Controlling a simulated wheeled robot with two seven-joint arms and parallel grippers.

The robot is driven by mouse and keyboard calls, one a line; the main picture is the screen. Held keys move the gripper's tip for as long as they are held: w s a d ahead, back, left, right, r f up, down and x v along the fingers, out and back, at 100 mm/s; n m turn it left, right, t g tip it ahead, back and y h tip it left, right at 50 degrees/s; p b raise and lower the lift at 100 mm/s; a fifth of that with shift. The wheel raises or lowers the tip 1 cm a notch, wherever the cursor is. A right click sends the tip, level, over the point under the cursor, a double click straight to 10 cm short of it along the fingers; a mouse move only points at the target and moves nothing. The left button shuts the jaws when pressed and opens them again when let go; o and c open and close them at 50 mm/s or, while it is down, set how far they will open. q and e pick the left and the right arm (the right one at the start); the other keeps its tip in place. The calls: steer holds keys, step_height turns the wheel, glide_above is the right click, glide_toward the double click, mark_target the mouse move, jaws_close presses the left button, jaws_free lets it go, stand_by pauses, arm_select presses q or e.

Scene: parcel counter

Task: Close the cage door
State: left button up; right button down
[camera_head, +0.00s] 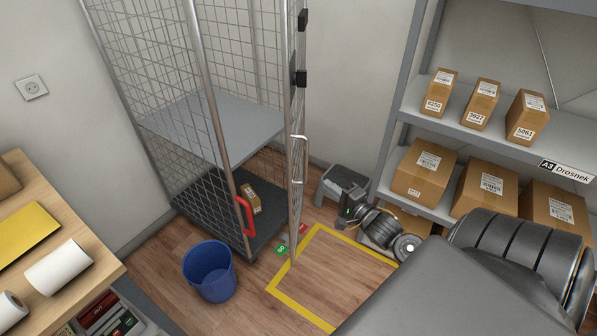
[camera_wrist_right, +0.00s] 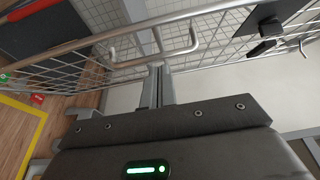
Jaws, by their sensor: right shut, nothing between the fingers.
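The cage (camera_head: 215,110) stands against the back wall with its front open. Its mesh door (camera_head: 298,205) is swung outward on the right side and shows nearly edge-on in the head view. A pale bar handle (camera_head: 299,160) sits on the door; the handle also shows in the wrist view (camera_wrist_right: 152,57). My right gripper (camera_head: 332,190) is to the right of the door, shut and empty. In the wrist view its fingertips (camera_wrist_right: 157,67) point at the door near the handle; contact cannot be told. My left gripper is out of view.
A blue bin (camera_head: 209,270) stands before the cage. A parcel (camera_head: 251,198) lies on the cage floor. Yellow tape (camera_head: 300,308) marks clear floor right of the door. Shelves (camera_head: 480,138) with parcels stand right, a counter (camera_head: 85,265) left.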

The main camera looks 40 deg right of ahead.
glide_toward(290, 164)
steer(key=w+d, duration=0.3)
steer(key=d, duration=0.1)
steer(key=shift+w+a+f+p, duration=0.15)
steer(key=shift+w+a+p, duration=0.3)
steer(key=shift+w+a, duration=0.4)
steer(key=shift+w+a+f+p, duration=0.2)
steer(key=shift+w+a+p, duration=0.25)
steer(key=shift+w+a, duration=0.35)
